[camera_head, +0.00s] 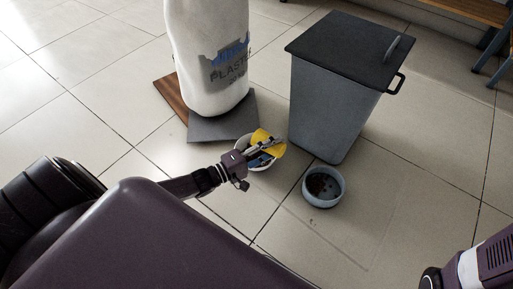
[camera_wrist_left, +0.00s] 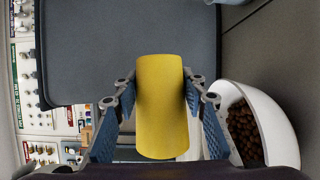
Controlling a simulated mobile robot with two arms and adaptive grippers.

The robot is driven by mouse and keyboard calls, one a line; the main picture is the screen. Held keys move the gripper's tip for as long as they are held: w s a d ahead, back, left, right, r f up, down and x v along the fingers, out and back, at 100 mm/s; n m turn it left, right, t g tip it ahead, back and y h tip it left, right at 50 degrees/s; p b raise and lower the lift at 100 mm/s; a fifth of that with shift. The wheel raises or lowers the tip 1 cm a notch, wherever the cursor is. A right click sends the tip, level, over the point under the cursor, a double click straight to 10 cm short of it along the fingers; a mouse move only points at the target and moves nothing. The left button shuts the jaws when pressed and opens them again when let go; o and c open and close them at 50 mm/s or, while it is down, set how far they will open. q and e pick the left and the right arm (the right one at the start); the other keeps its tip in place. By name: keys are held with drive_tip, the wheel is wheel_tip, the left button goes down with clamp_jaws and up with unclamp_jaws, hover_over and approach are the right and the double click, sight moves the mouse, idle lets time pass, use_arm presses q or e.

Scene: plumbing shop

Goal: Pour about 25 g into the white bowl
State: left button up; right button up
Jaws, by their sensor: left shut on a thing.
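My left gripper (camera_head: 264,150) is shut on a yellow cylinder-like container (camera_head: 267,141), which it holds at the white bowl. The container (camera_wrist_left: 161,105) sits between both finger pads in the left wrist view; its opening and contents are hidden. The white bowl (camera_head: 242,142) is partly hidden behind the gripper in the head view. In the left wrist view the white bowl (camera_wrist_left: 278,110) is at the right, with brown pellets inside. The container appears tilted in the head view. My right gripper is not in view.
A blue-grey bowl (camera_head: 338,189) with dark bits inside stands on the floor to the right. A grey lidded bin (camera_head: 330,105) stands behind it. The tiled floor at lower right is clear.

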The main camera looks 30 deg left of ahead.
use_arm(q)
drive_tip(key=shift+a+f+n+b, duration=0.15)
drive_tip(key=shift+n+b, duration=0.35)
drive_tip(key=shift+b, duration=0.1)
idle(0.9)
drive_tip(key=shift+a+r+n+t+b, duration=0.4)
drive_tip(key=shift+r+n+t, duration=0.15)
drive_tip(key=shift+n, duration=0.35)
idle(2.4)
